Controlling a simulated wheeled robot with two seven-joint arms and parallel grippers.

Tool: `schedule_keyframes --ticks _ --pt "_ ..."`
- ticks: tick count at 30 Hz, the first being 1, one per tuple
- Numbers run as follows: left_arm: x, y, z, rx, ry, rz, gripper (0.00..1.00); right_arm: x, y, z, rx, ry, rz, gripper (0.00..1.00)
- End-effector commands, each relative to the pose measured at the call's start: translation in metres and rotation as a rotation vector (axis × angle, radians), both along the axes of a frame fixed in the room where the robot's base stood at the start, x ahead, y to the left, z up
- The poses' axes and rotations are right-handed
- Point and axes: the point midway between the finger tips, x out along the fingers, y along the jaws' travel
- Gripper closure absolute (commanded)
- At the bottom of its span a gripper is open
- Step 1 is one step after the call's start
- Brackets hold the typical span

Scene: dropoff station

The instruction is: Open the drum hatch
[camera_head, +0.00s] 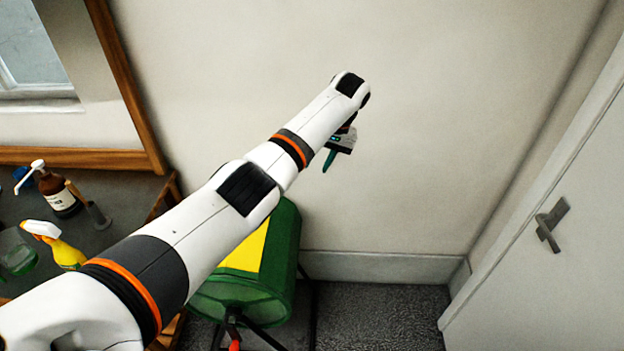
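A green drum (284,262) with a yellow panel (247,251) stands on a dark stand at the lower middle. My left arm crosses above it and hides much of its top and left side. I cannot make out the hatch's edge or whether it is open. My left gripper (329,160) is beyond the drum, above its far right end and in front of the wall, pointing down. It appears clear of the drum. Its fingers overlap in this view, so their opening does not show. My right gripper is not in view.
A dark table at the left holds a brown pump bottle (56,190), a yellow spray bottle (63,250) and a green clear container (17,255). A door with a handle (550,223) is at the right. Dark floor (385,317) between drum and door is clear.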

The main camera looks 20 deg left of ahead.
Motion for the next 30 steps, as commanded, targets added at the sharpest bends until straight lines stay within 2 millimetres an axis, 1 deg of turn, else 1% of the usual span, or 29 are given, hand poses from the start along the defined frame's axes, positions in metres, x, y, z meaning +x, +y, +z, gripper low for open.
schedule_keyframes --ticks 1,4,9,22,24,26,29,30 --pt "0.001 -0.003 0.007 0.0 -0.004 -0.001 0.67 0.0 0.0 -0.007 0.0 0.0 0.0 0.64" --pt "0.003 -0.007 0.021 0.001 -0.002 -0.001 0.67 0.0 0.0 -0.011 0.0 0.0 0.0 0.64" --pt "0.003 -0.011 0.034 0.0 0.0 -0.001 0.67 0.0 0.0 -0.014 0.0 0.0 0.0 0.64" --pt "0.003 -0.011 0.035 0.0 0.001 -0.001 0.67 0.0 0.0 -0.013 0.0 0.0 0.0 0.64" --pt "0.002 -0.012 0.03 -0.004 0.003 -0.009 0.67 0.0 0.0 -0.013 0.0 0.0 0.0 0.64" --pt "-0.001 -0.016 0.016 -0.014 0.004 -0.029 0.67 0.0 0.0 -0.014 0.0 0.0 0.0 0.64" --pt "-0.013 -0.027 -0.022 -0.048 0.003 -0.095 0.67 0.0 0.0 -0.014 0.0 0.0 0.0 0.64" --pt "-0.021 -0.032 -0.042 -0.068 -0.001 -0.127 0.67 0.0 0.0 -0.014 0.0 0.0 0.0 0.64"
